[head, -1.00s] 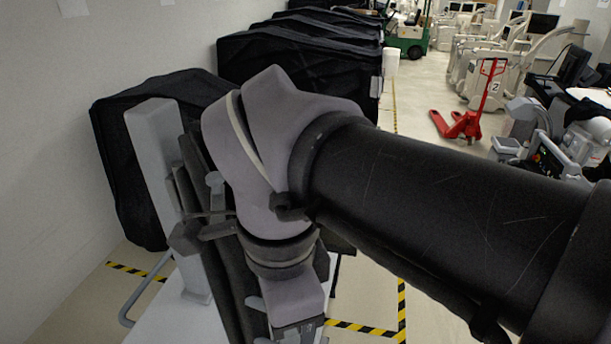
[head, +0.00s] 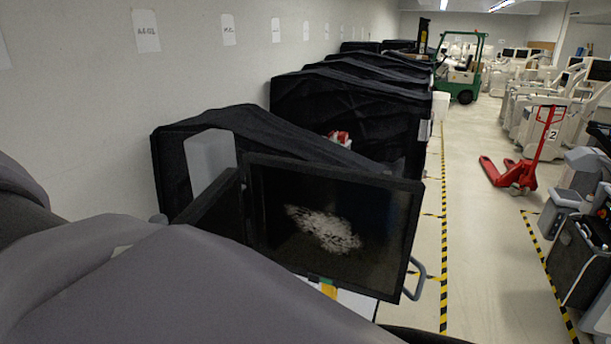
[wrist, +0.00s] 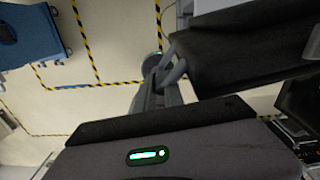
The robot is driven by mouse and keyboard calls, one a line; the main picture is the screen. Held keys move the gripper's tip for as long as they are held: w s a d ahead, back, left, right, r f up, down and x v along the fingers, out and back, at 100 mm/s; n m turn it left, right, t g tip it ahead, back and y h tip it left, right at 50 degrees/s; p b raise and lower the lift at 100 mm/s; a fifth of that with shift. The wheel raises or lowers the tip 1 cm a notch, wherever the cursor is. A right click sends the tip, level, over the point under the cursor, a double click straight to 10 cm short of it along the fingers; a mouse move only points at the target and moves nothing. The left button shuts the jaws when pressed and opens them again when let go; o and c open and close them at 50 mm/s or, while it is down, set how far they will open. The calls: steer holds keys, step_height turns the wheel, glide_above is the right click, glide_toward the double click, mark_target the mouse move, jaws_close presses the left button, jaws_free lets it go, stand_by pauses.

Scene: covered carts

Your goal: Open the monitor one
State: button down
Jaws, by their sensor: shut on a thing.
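A dark-framed monitor screen (head: 335,225) stands swung out at an angle on the cart in the head view, with a pale speckled patch on its glass. A second dark panel (head: 217,212) meets it at its left edge, and the two form an open V. In the wrist view, my gripper (wrist: 164,68) is shut at the left end of a dark panel (wrist: 250,50), apparently the monitor's edge. The exact grip is small and unclear. In the head view my grey arm fills the lower left and hides the gripper and much of the cart.
Black covered carts (head: 345,110) line the wall behind. A grey handle (head: 416,280) sticks out right of the screen. A red pallet jack (head: 530,160) stands in the aisle at right. A blue cart (wrist: 30,32) shows in the wrist view.

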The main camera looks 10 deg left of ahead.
steer(key=shift+a, duration=0.15)
steer(key=c, duration=1.7)
jaws_free()
step_height(320, 180, up, 18)
steer(key=p, duration=0.7)
steer(key=shift+f, duration=0.25)
